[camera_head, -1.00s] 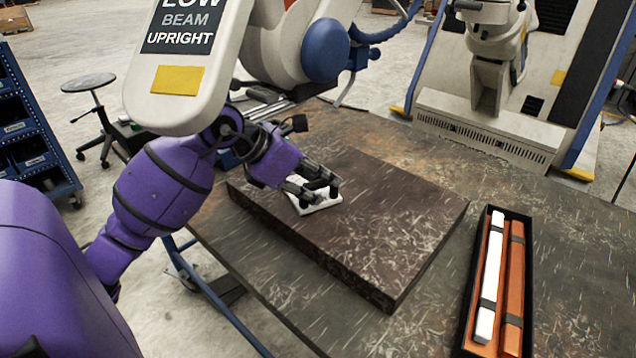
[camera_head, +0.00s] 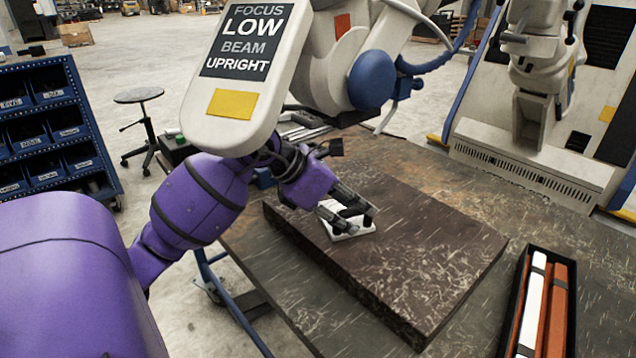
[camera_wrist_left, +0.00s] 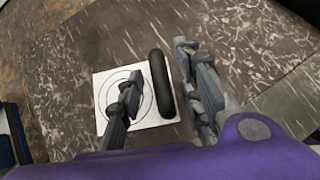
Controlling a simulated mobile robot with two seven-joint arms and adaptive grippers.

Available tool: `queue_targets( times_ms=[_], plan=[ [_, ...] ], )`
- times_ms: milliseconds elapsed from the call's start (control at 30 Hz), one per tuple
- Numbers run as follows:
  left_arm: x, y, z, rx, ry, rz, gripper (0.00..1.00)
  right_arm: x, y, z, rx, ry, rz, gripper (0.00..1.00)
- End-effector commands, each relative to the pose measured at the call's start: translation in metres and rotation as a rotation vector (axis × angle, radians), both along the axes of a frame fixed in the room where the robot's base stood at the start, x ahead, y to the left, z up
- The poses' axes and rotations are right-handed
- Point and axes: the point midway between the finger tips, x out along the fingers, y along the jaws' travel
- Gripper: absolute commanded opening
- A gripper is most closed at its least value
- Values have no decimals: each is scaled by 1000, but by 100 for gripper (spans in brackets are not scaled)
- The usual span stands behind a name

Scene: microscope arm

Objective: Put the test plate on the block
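The test plate (camera_head: 341,229) is a white square with a dark bar handle and appears to lie flat on the dark, streaked block (camera_head: 440,245), near its far left part. In the left wrist view the plate (camera_wrist_left: 108,88) shows printed rings and the black handle (camera_wrist_left: 161,84). My left gripper (camera_head: 348,212) is low over the plate. In the left wrist view its fingers (camera_wrist_left: 163,92) stand on either side of the handle, with visible gaps, so it is open. One finger hides part of the rings. My right gripper is not in view.
The block lies on a worn dark table (camera_head: 590,270). A black case (camera_head: 541,305) with white and orange bars is at the right. A large machine arm labelled LOW BEAM UPRIGHT (camera_head: 245,60) hangs close above my left arm. A blue bin rack (camera_head: 55,130) and a stool (camera_head: 139,96) stand left.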

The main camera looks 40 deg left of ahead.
Motion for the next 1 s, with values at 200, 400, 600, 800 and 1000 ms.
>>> queue_targets(
  times_ms=[200,400,600,800,1000],
  plan=[
    [-36,20,12,3,7,3,33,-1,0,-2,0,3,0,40],
    [-77,43,12,1,6,3,33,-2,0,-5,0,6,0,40],
    [-106,59,13,1,4,2,33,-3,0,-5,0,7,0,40],
    [-117,66,14,2,1,1,33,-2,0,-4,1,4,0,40],
    [-118,66,14,1,1,-1,33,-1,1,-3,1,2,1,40]
  ],
)
